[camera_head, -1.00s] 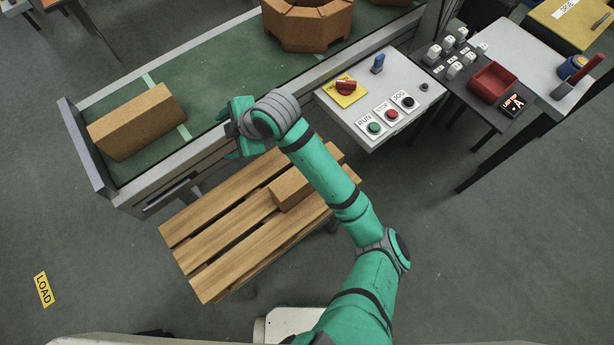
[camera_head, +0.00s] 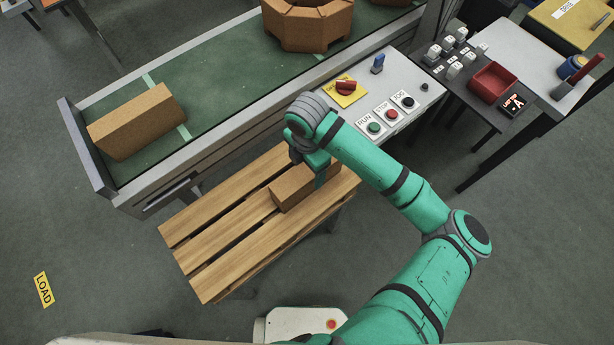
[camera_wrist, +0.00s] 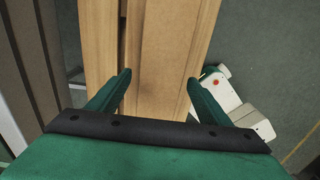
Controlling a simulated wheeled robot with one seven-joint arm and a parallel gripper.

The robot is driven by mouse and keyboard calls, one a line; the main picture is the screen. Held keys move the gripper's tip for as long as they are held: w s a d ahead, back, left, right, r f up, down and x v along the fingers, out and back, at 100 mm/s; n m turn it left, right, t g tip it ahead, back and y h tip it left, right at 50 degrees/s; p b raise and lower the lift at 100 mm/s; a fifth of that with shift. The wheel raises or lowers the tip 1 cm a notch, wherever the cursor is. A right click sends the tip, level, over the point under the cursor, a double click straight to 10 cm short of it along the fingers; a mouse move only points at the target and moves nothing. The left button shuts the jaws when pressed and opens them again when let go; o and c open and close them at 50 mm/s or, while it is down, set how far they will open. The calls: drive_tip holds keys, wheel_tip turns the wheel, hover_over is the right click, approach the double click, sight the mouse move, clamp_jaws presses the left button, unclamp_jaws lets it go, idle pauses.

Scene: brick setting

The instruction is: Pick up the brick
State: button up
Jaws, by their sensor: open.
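A brown brick (camera_head: 288,190) lies on the slatted wooden pallet (camera_head: 215,255). My gripper (camera_head: 309,170) is over the right end of this brick and partly hides it. One finger shows on the near side of that end; I cannot tell if it touches. In the wrist view my gripper (camera_wrist: 159,77) is open, its two fingers apart with a wood-coloured surface between them. I cannot tell there whether that surface is brick or slat. A second, larger brown brick (camera_head: 137,122) lies on the green conveyor belt (camera_head: 225,80).
The conveyor's side wall runs close behind the pallet. A control panel (camera_head: 385,95) with RUN, STOP and JOG buttons stands at the pallet's back right. A ring of brown blocks (camera_head: 308,25) sits farther along the belt. The pallet's left part is bare.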

drive_tip(key=shift+f, duration=3)
drive_tip(key=shift+r, duration=0.1)
clamp_jaws()
